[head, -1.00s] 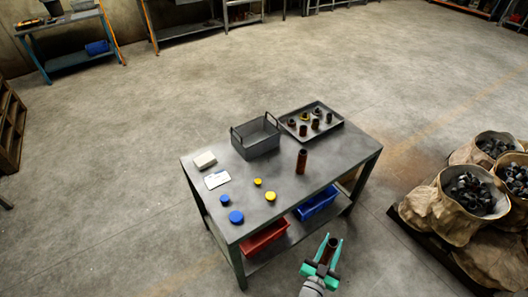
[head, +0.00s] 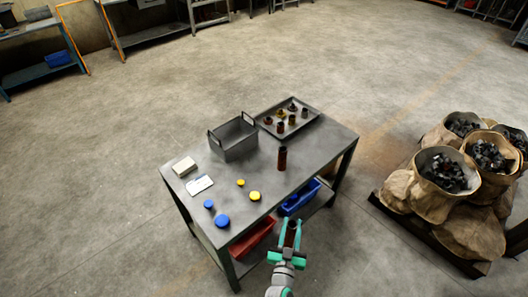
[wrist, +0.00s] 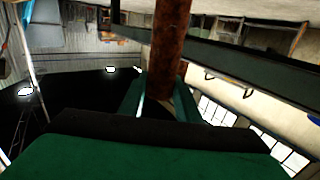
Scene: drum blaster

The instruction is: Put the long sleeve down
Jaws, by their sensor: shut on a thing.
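My gripper (head: 291,232), with green fingers, is shut on a long rusty-brown sleeve (head: 290,236). It is in front of the table's near right edge, at the bottom of the head view. In the wrist view the held sleeve (wrist: 170,40) runs up from between the fingers past the top of the picture, so its end is hidden. Another brown sleeve (head: 282,158) stands upright on the grey metal table (head: 235,185), apart from my gripper.
A grey tray (head: 311,117) with several short sleeves and a handled grey bin (head: 236,142) sit at the table's back. Sacks of dark parts (head: 447,172) stand right.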

